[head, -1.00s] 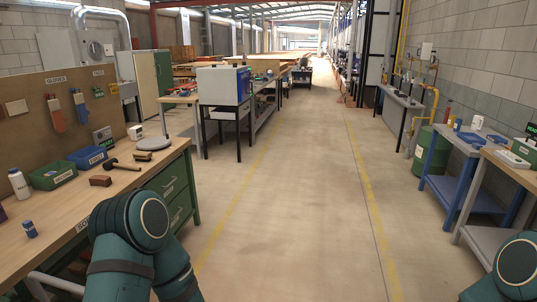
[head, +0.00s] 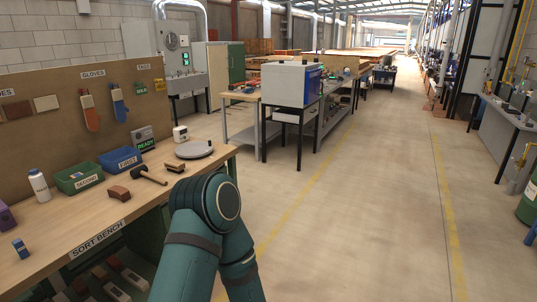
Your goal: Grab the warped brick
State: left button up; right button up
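A small reddish-brown brick (head: 118,194) lies on the wooden sort bench (head: 70,222) in front of the green bin; its top looks bowed, but it is too small to be sure that it is warped. A brown block-like thing (head: 175,168) lies farther right, just left of my arm; I cannot tell what it is. Several bricks (head: 112,284) sit on a lower level under the bench top, partly cut off by the frame edge. My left arm comes up at the bottom middle, beside the bench's right end. Neither gripper is in view.
On the bench stand a green bin (head: 80,178) marked SECOND, a blue bin (head: 121,160) marked FIRST, a hammer (head: 148,175), a round grey plate (head: 194,149), a white bottle (head: 39,185) and a small blue item (head: 20,248). The aisle floor (head: 360,200) on the right is clear.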

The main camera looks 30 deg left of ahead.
aim_at(122, 194)
jog(key=i+u, duration=0.45)
jog(key=i+l+u, duration=0.2)
jog(key=i+u, duration=0.25)
jog(key=i, duration=0.2)
